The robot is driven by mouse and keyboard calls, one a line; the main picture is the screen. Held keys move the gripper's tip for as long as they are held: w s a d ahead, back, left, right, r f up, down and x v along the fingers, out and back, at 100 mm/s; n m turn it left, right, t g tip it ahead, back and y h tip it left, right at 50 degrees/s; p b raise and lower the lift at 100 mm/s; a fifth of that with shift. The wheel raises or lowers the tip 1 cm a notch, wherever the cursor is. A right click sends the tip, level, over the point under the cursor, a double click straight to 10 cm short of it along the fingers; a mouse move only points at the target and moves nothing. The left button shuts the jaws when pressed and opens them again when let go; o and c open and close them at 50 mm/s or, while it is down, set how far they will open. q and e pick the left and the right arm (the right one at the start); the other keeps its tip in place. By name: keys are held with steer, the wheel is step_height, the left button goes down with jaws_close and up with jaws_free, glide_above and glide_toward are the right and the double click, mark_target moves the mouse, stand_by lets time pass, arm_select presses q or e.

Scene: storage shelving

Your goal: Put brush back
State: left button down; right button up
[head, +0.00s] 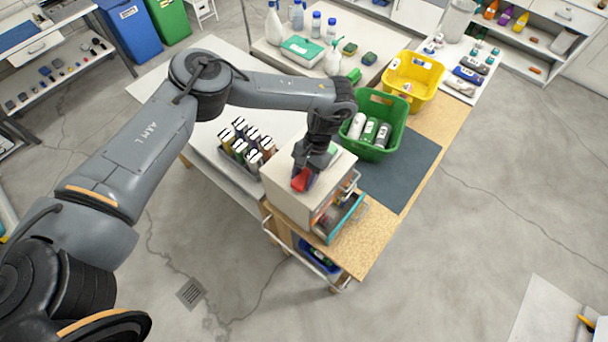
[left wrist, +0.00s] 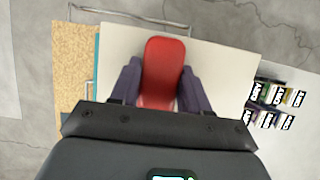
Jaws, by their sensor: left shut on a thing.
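The brush shows as a red, rounded piece (left wrist: 165,75) between the two fingers in the left wrist view. In the head view it is a small red shape (head: 300,180) at the tip of my left gripper (head: 306,172). My left gripper (left wrist: 162,88) is shut on it, with one finger on each side, above the top of a white drawer cabinet (head: 284,193). I cannot tell whether the brush touches that top. An open drawer with a teal edge (head: 345,216) sticks out of the cabinet's front. My right gripper is not in view.
A green basket (head: 366,149) with bottles stands behind the cabinet, and a yellow basket (head: 410,90) is farther back. A dark mat (head: 410,170) to the right has free room.

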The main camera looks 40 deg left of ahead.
arm_select(q)
steer(key=shift+f, duration=0.1)
steer(key=c, duration=0.5)
jaws_free()
steer(key=shift+c, duration=0.2)
steer(key=b+v, duration=0.1)
steer(key=v, duration=1.1)
steer(key=shift+b, duration=0.35)
steer(key=shift+d, duration=0.1)
